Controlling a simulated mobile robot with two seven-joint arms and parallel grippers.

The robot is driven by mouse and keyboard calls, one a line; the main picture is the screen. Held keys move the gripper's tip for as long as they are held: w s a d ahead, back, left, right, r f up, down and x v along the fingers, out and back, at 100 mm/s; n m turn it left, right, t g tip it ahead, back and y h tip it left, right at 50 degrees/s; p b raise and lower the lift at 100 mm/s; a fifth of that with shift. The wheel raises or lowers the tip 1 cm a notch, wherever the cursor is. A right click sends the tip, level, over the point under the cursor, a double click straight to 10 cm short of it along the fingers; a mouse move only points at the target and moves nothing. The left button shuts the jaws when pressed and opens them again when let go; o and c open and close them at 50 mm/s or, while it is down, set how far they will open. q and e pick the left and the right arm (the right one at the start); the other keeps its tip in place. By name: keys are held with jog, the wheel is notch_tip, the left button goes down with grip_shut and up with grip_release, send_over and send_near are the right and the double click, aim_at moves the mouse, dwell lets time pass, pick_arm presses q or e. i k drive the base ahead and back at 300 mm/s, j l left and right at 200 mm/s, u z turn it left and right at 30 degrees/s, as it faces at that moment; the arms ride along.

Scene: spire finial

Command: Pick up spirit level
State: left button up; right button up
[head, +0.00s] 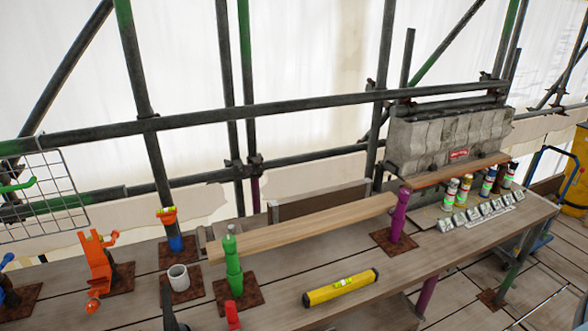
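The spirit level (318,297) is a yellow bar with black ends and a pale green vial window near its middle. It lies on the wooden planks (280,318), tilted in the picture with its right end farther away. Nothing touches it from above and its whole length shows. I cannot make out either of my grippers in the head view.
A long timber (300,228) lies behind the level, between a green post (233,270) and a purple post (398,216). A white cup (179,278) and a red item (232,315) stand left. Spray cans (463,192) stand right. Planks around the level are clear.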

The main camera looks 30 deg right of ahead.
aim_at(314, 298)
jog(key=l+z, duration=0.1)
jog(key=z, duration=1.3)
